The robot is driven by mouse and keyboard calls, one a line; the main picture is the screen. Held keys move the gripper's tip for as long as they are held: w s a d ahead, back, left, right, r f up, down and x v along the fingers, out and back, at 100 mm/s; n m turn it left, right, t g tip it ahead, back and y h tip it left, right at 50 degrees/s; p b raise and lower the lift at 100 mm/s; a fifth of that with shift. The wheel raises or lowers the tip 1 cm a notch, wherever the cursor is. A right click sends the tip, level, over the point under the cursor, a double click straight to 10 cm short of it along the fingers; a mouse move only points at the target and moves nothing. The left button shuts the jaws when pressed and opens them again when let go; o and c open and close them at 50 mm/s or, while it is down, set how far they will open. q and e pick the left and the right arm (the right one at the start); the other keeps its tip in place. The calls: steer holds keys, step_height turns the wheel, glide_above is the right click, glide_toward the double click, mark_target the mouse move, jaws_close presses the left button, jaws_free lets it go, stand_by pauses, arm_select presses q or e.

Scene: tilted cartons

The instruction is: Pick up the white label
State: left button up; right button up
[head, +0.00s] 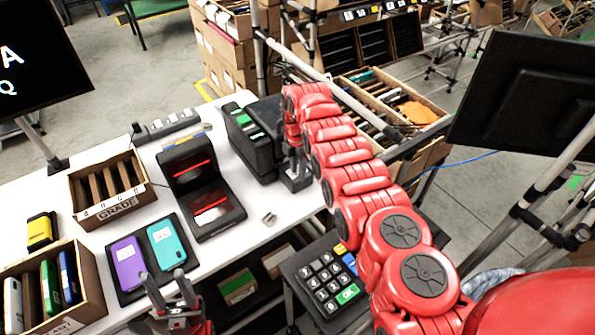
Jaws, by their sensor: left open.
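A small pale grey-white piece (268,218) lies on the white table near its front edge; it is too small to tell if it is the white label. Small white labels also show on a purple phone (127,263) and a teal phone (167,246), which lie side by side on a black pad. My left gripper (167,281) is open and empty, fingers pointing up the picture, just below the phones. My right gripper (296,184) points down beside the black label printer (250,140), above and right of the pale piece. Its jaws are not clear.
A black scanner-like stand with red lights (203,180) is left of the printer. A "GRADE" carton (115,208) and a carton of phones (83,308) are at the left. A keypad (327,283) is below my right arm.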

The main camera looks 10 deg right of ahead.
jaws_close()
steer(key=shift+r, duration=0.15)
